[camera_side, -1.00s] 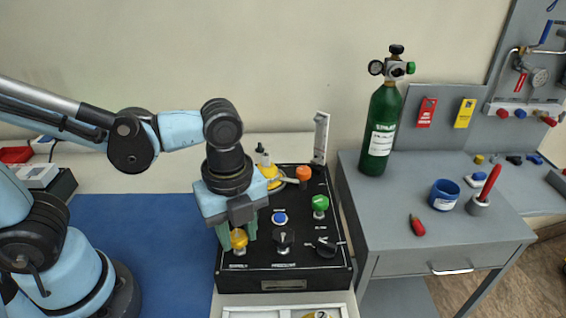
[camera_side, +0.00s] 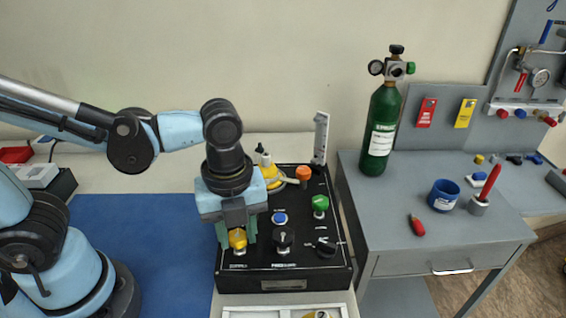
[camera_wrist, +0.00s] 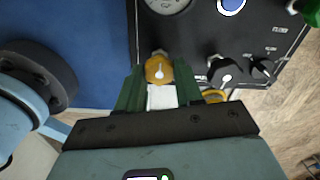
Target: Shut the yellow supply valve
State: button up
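The yellow supply valve (camera_side: 237,239) is a small knob at the front left corner of the black trainer panel (camera_side: 302,264). The wrist view shows the same, with the knob between the fingertips of my gripper (camera_wrist: 158,80). The fingers hide part of the knob's sides.
Near the valve are a black knob (camera_side: 284,238), a blue button (camera_side: 280,218), a green knob (camera_side: 320,203), an orange knob (camera_side: 303,173) and another black knob (camera_side: 326,247). A green oxygen cylinder (camera_side: 382,125) stands behind right on a grey bench (camera_side: 400,228). The blue mat (camera_side: 150,240) is clear.

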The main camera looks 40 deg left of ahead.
aim_at(237, 233)
jog(key=o, duration=0.4)
jog(key=shift+r, duration=0.1)
notch_tip(237, 233, up, 12)
dwell(0.7)
jog(key=w+a+f+n+t, duration=0.2)
jog(key=a+n, duration=0.4)
jog(key=n, duration=0.6)
jog(key=w+a+f+n+t, duration=0.3)
jog(key=a+f+n+t, duration=0.2)
jog(key=n, duration=0.7)
jog(key=shift+w+a, duration=0.25)
jog(key=shift+a, duration=0.2)
